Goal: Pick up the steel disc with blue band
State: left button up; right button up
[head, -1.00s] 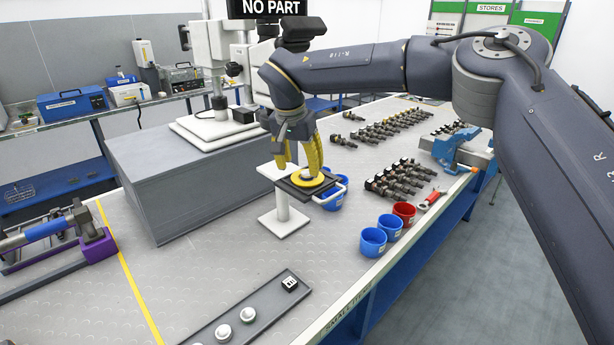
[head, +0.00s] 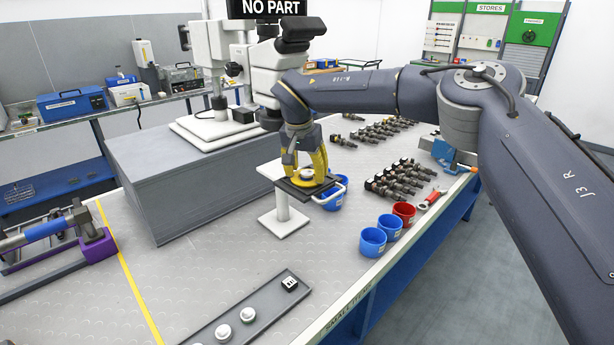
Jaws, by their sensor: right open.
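A small round part (head: 306,174) sits in a yellow ring (head: 310,182) on a dark plate held up by a white stand (head: 283,216). It looks like the steel disc, but it is too small and too covered for me to make out a blue band. My right gripper (head: 308,170) points down over the ring with its yellow fingers apart, around the small part. I cannot tell whether the fingers touch it. My left gripper is out of view.
Blue cups (head: 373,242) and a red cup (head: 404,212) stand to the right. Several injectors (head: 400,180) lie behind.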

aim_at(308, 171)
jog(key=shift+f, duration=0.25)
jog(key=shift+s+f, duration=0.1)
jog(key=shift+f, duration=0.05)
grip_shut()
dwell(0.4)
jog(key=shift+r, duration=0.6)
notch_tip(308, 171, up, 3)
jog(key=shift+f, duration=0.1)
jog(key=s+d, duration=1.2)
jog(key=shift+s+d, duration=0.3)
jog(key=shift+s, duration=0.05)
